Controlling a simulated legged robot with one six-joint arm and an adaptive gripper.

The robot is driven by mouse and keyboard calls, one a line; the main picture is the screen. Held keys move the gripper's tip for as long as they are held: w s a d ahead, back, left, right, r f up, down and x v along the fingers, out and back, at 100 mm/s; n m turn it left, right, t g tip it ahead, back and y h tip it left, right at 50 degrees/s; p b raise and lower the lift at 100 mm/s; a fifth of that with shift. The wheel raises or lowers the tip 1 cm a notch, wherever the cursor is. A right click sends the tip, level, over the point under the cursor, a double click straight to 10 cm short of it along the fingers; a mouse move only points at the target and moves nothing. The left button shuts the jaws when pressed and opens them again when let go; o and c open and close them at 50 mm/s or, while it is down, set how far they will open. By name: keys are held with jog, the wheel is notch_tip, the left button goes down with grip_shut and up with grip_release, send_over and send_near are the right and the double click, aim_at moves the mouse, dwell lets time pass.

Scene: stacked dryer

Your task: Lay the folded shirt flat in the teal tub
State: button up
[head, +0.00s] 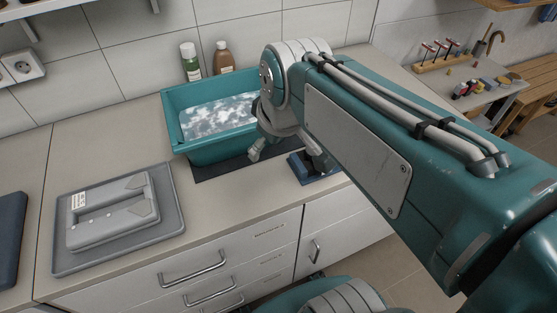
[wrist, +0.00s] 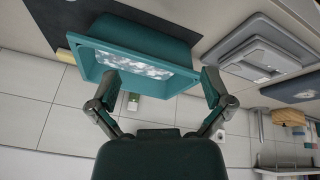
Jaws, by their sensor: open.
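The teal tub (head: 215,152) stands against the back wall of the counter, holding a patchy white and pale-blue content (head: 218,116); I cannot tell whether this is suds or cloth. It also shows in the wrist view (wrist: 140,40), ahead of my gripper and between its fingers. In the head view my gripper (head: 287,158) hangs at the tub's front right side, and my arm hides the tub's right end. No folded shirt can be made out for certain.
A grey slotted item (head: 112,210) lies on a grey tray (head: 165,235) at left. A dark blue thing (head: 300,170) lies right of the tub. Two bottles (head: 190,62) (head: 223,60) stand behind it. A dark blue item (head: 10,240) is at the left edge. Counter front-centre is clear.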

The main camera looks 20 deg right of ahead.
jog(key=s+f+m+t, duration=0.1)
jog(key=s+f+m, duration=0.2)
jog(key=s+m, duration=0.2)
jog(key=shift+s, duration=0.75)
